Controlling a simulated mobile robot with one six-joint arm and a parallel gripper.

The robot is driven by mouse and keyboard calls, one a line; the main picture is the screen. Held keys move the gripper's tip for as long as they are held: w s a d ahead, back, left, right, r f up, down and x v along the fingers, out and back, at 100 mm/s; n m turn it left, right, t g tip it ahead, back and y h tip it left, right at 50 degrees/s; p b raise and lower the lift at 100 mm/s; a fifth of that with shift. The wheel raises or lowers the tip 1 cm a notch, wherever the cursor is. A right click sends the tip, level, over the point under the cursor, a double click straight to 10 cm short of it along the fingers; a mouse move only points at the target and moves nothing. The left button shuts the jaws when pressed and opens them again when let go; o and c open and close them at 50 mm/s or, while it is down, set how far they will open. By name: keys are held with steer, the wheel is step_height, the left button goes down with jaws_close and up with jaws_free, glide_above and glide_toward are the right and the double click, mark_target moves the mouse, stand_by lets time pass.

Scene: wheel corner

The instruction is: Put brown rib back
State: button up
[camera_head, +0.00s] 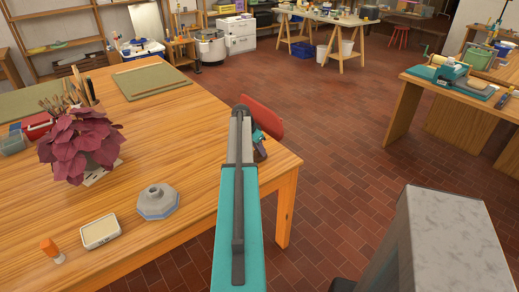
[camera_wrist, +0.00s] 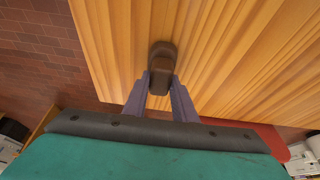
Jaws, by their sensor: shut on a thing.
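The brown rib (camera_wrist: 161,62) is a small dark brown piece with a rounded end, seen between the fingertips in the wrist view. My gripper (camera_wrist: 161,84) is shut on it, one grey-purple finger on each side. The rib is over the wooden table top, near its edge; I cannot tell whether it touches the wood. In the head view my teal arm hides most of the gripper, and a small brown part of the rib (camera_head: 261,152) shows at the table's right edge.
The wooden table (camera_head: 200,115) holds a purple-leaved plant (camera_head: 80,145), a blue-grey domed piece (camera_head: 158,201), a small white dish (camera_head: 100,232) and an orange-handled tool (camera_head: 51,250). A red chair (camera_head: 264,120) stands at its right side. Tiled floor (camera_head: 345,150) lies open to the right.

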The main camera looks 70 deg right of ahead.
steer(key=shift+f, duration=0.1)
steer(key=o, duration=1)
steer(key=shift+f, duration=0.15)
steer(key=b+v, duration=0.3)
steer(key=v, duration=1)
steer(key=shift+a+r, duration=0.15)
steer(key=shift+r, duration=0.25)
